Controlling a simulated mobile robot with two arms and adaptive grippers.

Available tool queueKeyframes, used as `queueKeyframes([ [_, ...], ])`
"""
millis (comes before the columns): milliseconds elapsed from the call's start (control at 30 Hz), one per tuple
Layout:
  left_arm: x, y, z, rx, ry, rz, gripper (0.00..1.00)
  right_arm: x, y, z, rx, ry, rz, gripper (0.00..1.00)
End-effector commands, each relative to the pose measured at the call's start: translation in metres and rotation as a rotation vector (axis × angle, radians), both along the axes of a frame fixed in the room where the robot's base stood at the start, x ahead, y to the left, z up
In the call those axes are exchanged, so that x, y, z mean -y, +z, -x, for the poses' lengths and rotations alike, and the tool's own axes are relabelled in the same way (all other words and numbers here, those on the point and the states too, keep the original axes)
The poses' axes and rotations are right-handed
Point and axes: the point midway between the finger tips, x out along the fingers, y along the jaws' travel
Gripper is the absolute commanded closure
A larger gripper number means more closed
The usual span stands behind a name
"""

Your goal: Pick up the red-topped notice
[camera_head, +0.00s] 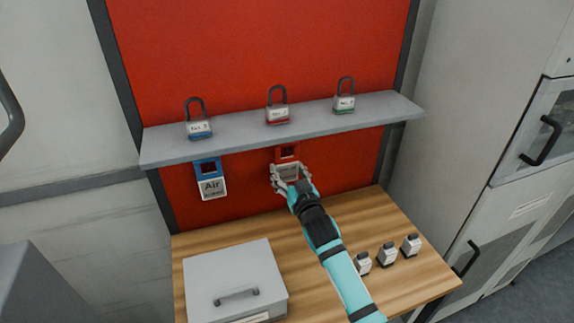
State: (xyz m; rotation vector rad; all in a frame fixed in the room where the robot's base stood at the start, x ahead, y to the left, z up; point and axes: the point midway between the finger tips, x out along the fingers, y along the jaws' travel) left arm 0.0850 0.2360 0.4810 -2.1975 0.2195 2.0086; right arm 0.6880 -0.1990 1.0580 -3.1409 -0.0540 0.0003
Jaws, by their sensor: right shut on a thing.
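The red-topped notice (288,153) is upright in front of the red board, just under the shelf. Its red top with a dark opening shows, and its pale lower part is partly covered by my right gripper. My right gripper (286,173) is shut on the notice's lower part. I cannot tell whether the notice is still hanging or held clear. A blue-topped notice (210,180) marked "Air" hangs to its left. My left gripper is not in view.
A grey shelf (240,138) above the gripper bears three padlocks, with blue (199,128), red (277,113) and green (344,104) bands. On the wooden table (310,270) are a grey box (230,275) and several small tagged items (387,254). A grey cabinet (460,120) stands at right.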

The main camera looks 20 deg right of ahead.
Motion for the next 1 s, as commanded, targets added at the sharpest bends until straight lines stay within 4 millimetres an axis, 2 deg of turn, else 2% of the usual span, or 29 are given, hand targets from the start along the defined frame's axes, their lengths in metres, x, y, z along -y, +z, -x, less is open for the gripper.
queueKeyframes([
  [200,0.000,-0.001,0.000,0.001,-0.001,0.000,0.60,0.000,0.002,0.000,0.002,0.000,0.001,0.68],
  [433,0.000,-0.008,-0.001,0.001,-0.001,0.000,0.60,0.000,0.014,0.004,0.001,0.000,0.002,0.68],
  [667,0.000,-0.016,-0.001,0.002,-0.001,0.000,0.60,0.002,0.012,0.048,-0.001,0.000,0.000,0.68],
  [1000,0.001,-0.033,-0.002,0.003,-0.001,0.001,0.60,0.005,0.012,0.139,-0.001,0.000,0.000,0.68],
])
